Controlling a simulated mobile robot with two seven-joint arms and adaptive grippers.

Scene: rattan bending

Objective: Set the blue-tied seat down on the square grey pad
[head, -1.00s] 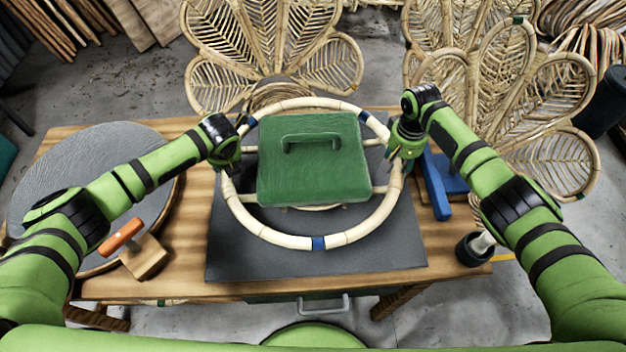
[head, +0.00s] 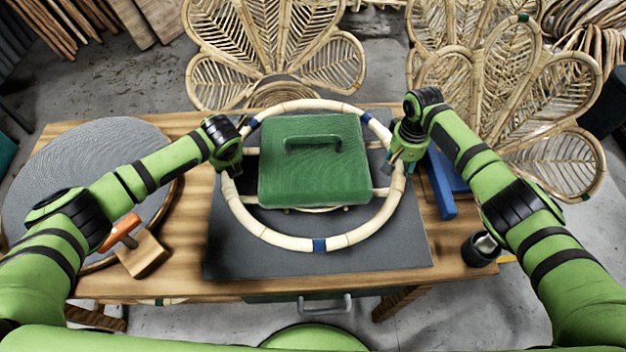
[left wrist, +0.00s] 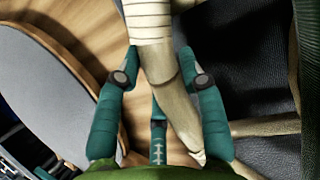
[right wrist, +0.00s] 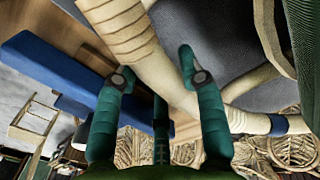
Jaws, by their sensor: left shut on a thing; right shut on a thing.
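The blue-tied seat is a pale rattan ring (head: 272,236) with blue bindings and crossbars. It lies level over the square grey pad (head: 238,262), which shows around and inside it. Whether the seat touches the pad or hangs just above it, I cannot tell. A green block (head: 313,185) with a handle sits over the middle of the ring and hides much of it. My left gripper (head: 232,168) is shut on the ring's left side, with its fingers astride the rattan (left wrist: 152,60). My right gripper (head: 401,168) is shut on the right side, astride the rattan (right wrist: 160,75).
A round grey disc (head: 75,165) lies on the wooden table (head: 190,265) at left, beside an orange-handled wooden tool (head: 143,255). A blue tool (head: 438,190) and a dark cup (head: 481,248) stand at right. Rattan chair backs (head: 275,45) rise behind the table.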

